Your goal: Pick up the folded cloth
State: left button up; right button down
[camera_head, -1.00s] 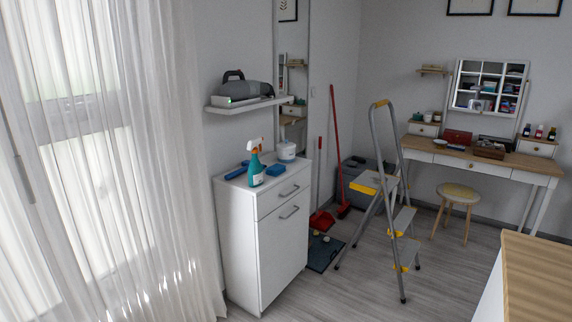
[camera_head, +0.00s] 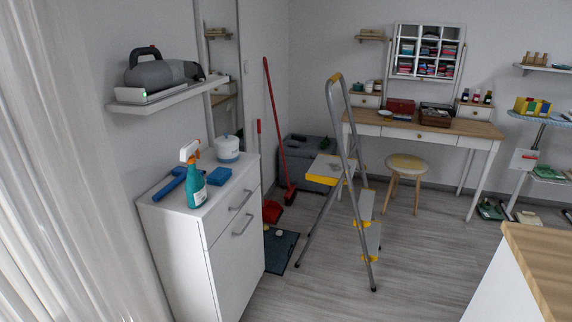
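Neither of my grippers is in view. Small folded cloth-like stacks in pink, blue and dark colours (camera_head: 430,50) show in a white-framed grid of cubbies (camera_head: 393,52) above the desk at the back. They are too small to tell apart, and I cannot tell whether the grid is a real shelf or a reflection in a mirror. A blue pad (camera_head: 219,176), which may be a sponge or a cloth, lies on the white cabinet (camera_head: 180,250), beside a teal spray bottle (camera_head: 195,180).
A stepladder (camera_head: 345,180) stands mid-floor, with a round stool (camera_head: 405,164) behind it by the desk (camera_head: 400,131). A wooden-topped counter (camera_head: 545,265) fills the lower right. A curtain (camera_head: 60,200) hangs at left. Floor between cabinet, ladder and counter looks clear.

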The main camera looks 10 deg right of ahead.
aim_at(219, 176)
jog(key=i+l+z, duration=0.1)
jog(key=i+z, duration=0.15)
jog(key=i, duration=0.15)
jog(key=i+z, duration=0.3)
jog(key=i+l+u, duration=0.2)
jog(key=i+u, duration=0.25)
jog(key=i+l+u, duration=0.85)
jog(key=k, duration=0.1)
